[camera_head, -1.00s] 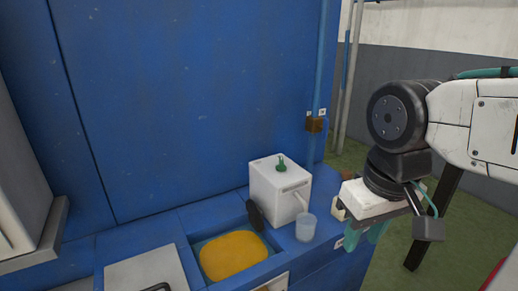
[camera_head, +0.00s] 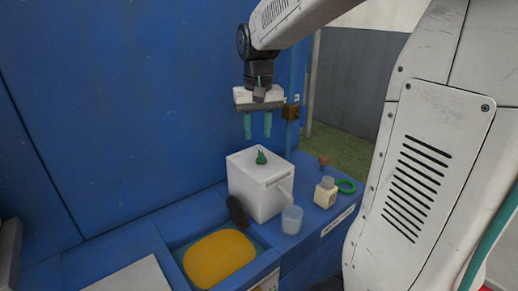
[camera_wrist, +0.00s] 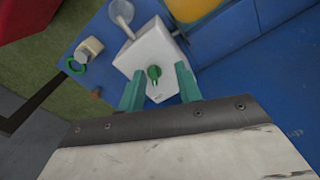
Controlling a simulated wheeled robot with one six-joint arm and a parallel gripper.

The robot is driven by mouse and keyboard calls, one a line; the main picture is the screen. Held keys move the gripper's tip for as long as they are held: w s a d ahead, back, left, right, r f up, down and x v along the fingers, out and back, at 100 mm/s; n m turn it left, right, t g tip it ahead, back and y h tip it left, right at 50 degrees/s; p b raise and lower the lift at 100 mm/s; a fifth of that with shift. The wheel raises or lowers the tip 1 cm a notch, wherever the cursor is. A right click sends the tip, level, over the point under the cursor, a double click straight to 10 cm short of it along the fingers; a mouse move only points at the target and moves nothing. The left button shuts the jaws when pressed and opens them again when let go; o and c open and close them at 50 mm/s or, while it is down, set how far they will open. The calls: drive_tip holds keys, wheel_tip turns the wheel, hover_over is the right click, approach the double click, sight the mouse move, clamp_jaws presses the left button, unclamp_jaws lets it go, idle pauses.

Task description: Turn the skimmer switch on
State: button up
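The skimmer is a white box (camera_head: 258,199) on the blue counter, with a green switch knob (camera_head: 261,157) on its top. A spout on its front side points toward a clear cup (camera_head: 291,219). My gripper (camera_head: 257,134) hangs above the box, fingers pointing down, a little above the knob and apart from it. In the wrist view the green knob (camera_wrist: 153,72) shows between and beyond my two teal fingers (camera_wrist: 160,90). The fingers are spread with nothing between them. The knob's exact setting is too small to tell.
A basin of orange liquid (camera_head: 218,256) is sunk into the counter in front of the box, with a dark paddle-like part (camera_head: 237,212) beside it. A small bottle (camera_head: 326,192) and green ring (camera_head: 346,186) stand at right. A blue wall (camera_head: 120,100) rises behind.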

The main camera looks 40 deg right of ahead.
drive_tip(key=m, duration=0.1)
hover_over(261, 153)
drive_tip(key=shift+s+a+f, duration=0.1)
drive_tip(key=shift+s+f, duration=0.1)
drive_tip(key=shift+f, duration=1)
drive_tip(key=shift+w+d+f, duration=0.15)
drive_tip(key=shift+d+f, duration=0.05)
drive_tip(key=shift+f, duration=0.05)
wheel_tip(261, 153, down, 8)
drive_tip(key=shift+r, duration=0.25)
clamp_jaws()
